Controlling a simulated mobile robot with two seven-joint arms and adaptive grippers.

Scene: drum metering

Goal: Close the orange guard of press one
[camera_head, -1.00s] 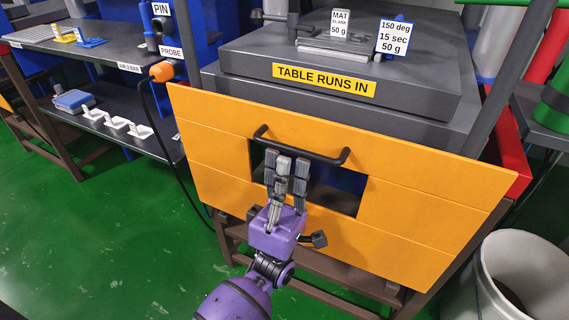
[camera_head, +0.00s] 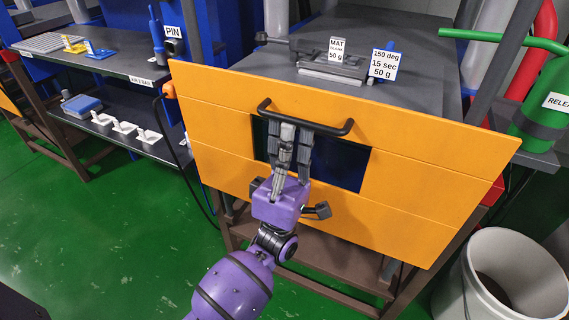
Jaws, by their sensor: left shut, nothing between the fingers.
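The orange guard (camera_head: 420,155) is a wide panel across the front of the press, with a dark window (camera_head: 342,163) in its middle. It now stands in front of the table's front edge. A black bar handle (camera_head: 330,130) runs across it above the window. My left gripper (camera_head: 296,136) reaches up from below, its fingers shut at the handle's left half with nothing between them. The fingertips overlap the handle's bar; whether they press on it I cannot tell. My right gripper is not in view.
The grey press table (camera_head: 260,70) behind the guard carries a clamp-like fixture and two label cards. A shelf with white trays (camera_head: 122,127) stands left. A grey bin (camera_head: 480,275) is at the lower right, and a green cylinder (camera_head: 540,120) is at the right.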

